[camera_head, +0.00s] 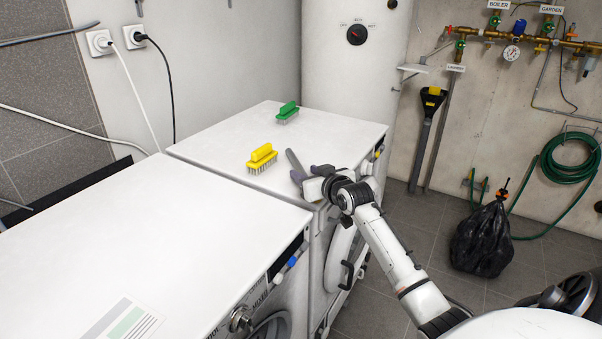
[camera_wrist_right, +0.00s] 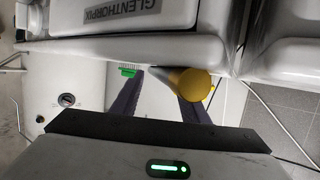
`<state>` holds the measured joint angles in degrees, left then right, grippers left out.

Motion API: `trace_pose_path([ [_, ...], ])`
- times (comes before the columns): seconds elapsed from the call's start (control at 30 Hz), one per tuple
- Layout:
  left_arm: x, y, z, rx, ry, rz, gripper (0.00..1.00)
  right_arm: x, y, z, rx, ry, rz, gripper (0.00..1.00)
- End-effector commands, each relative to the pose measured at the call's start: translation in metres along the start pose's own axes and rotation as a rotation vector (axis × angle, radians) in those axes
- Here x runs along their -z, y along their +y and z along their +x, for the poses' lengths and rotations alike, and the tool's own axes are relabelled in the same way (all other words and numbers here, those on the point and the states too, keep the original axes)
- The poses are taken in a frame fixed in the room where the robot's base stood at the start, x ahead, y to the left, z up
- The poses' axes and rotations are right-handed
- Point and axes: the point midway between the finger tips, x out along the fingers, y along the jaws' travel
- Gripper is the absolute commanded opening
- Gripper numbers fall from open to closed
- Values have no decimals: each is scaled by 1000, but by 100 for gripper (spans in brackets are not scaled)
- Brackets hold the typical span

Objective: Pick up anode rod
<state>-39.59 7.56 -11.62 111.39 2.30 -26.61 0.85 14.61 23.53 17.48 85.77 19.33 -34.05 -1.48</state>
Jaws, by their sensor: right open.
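The anode rod (camera_head: 294,160), a thin grey bar, is at the front right part of the far white machine's top in the head view. Its near end is hidden by my right gripper (camera_head: 311,173). The right gripper is open at that end, with its dark fingers on either side. In the right wrist view, a grey bar with a round yellow-brown end (camera_wrist_right: 191,85), apparently the rod, shows between the open fingers of the right gripper (camera_wrist_right: 160,95). I cannot tell whether they touch it. My left gripper is not in view.
A yellow brush (camera_head: 262,158) stands just left of the rod, and a green brush (camera_head: 288,112) farther back. A nearer white machine (camera_head: 130,235) adjoins at the front left. A white boiler (camera_head: 350,70) stands behind. A black bag (camera_head: 482,240) is on the floor at right.

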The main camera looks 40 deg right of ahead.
Motion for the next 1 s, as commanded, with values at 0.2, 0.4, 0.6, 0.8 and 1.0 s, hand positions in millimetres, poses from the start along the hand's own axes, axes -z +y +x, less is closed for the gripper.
trace_pose_path([
  [0.2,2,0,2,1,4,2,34,-1,0,14,0,0,-2,41],
  [0.4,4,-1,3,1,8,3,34,-1,0,14,0,0,-2,39],
  [0.6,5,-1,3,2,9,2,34,-1,0,14,0,0,-1,5],
  [0.8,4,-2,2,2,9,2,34,-1,0,14,0,-1,-1,0],
  [1.0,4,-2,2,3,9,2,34,0,0,13,0,0,-1,0],
])
